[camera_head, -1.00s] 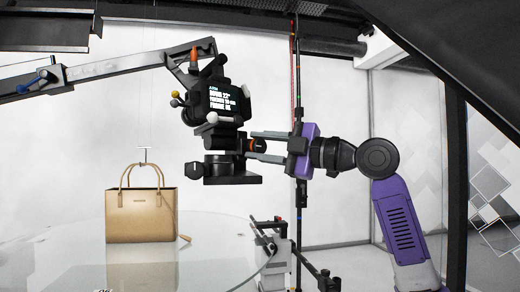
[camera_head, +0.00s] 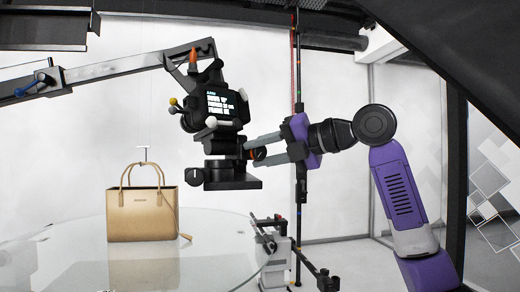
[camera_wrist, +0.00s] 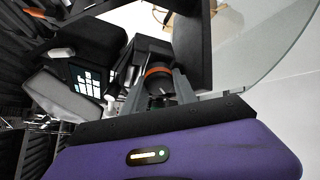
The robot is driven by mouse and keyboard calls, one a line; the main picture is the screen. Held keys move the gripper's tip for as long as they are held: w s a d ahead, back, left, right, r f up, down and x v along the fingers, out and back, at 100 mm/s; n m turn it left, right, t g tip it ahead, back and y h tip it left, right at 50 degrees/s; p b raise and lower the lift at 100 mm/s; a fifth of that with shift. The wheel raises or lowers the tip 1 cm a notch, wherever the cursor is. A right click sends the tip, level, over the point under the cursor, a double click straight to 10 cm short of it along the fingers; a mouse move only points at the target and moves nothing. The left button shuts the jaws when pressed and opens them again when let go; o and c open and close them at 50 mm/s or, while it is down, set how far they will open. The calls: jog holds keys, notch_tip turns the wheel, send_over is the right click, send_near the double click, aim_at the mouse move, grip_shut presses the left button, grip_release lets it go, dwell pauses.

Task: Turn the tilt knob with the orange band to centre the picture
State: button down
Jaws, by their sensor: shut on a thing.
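The tilt knob (camera_head: 259,154) is black with an orange band. It sticks out from the right side of the black camera head (camera_head: 218,105). In the wrist view the orange band (camera_wrist: 157,69) shows clearly, with the black knob (camera_wrist: 161,88) between my fingers. My gripper (camera_head: 252,149) comes from the right and is shut on the knob, its fingers slanting in the head view. A small text screen (camera_head: 222,103) on the camera head faces my head camera, its words too blurred to read. A tan handbag (camera_head: 142,215) stands upright on the turntable.
A glass turntable (camera_head: 185,270) fills the lower left. A grey crane arm (camera_head: 120,66) reaches the camera head from the left.

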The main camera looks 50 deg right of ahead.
jog(key=shift+n, duration=0.4)
jog(key=shift+h, duration=0.3)
jog(key=c, duration=1)
grip_release()
jog(key=v, duration=0.7)
jog(key=shift+s+r, duration=0.15)
jog(key=shift+s, duration=0.2)
jog(key=shift+d, duration=0.15)
